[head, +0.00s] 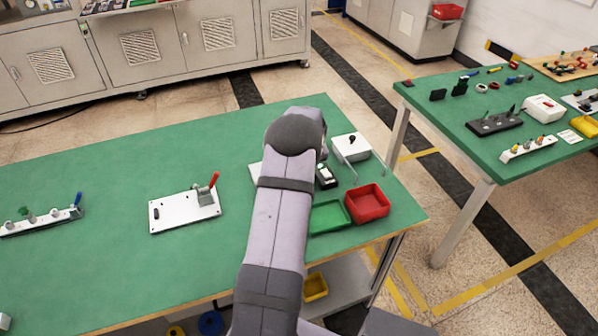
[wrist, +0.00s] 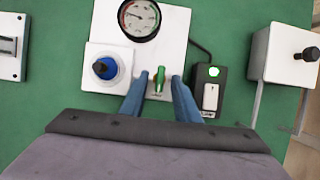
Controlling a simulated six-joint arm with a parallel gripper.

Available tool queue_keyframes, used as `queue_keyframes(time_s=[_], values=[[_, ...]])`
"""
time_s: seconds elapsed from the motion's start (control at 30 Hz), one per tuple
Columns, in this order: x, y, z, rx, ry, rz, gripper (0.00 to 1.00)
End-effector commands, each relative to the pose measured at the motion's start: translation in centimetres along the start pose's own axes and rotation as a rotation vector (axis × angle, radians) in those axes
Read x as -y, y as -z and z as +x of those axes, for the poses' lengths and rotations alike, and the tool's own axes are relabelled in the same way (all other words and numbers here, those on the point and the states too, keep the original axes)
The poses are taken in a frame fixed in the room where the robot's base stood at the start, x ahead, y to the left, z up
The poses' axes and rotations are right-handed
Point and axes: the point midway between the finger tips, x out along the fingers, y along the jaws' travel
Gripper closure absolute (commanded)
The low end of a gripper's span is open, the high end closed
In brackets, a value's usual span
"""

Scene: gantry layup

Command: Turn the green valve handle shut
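The green valve handle (wrist: 160,76) stands on a white panel (wrist: 176,24) below a round dial gauge (wrist: 139,17) in the wrist view. My gripper (wrist: 159,84) is open, with one blue finger to the left of the handle and one to the right. Gaps show between the fingers and the handle; I cannot tell how their heights compare. In the head view my arm hides the handle and my fingers, and only a sliver of the panel (head: 255,172) shows.
A blue knob on a white box (wrist: 106,67) sits close left of my fingers. A black switch box (wrist: 210,90) with a lit green button is close right. A white box with a black knob (wrist: 290,52) stands farther right. Green (head: 329,218) and red (head: 367,203) trays lie near the bench edge.

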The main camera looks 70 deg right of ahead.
Motion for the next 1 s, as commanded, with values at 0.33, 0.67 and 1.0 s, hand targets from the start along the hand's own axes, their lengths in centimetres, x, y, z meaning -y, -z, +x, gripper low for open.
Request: queue_keyframes(time_s=[0.33, 0.67, 1.0], values=[[0.01, 0.0, -0.02, 0.0, 0.0, 0.0, 1.0], [0.11, -0.03, -0.02, 0.002, -0.01, -0.025, 1.0], [0.38, -0.06, 0.02, 0.002, -0.082, -0.198, 1.0]])
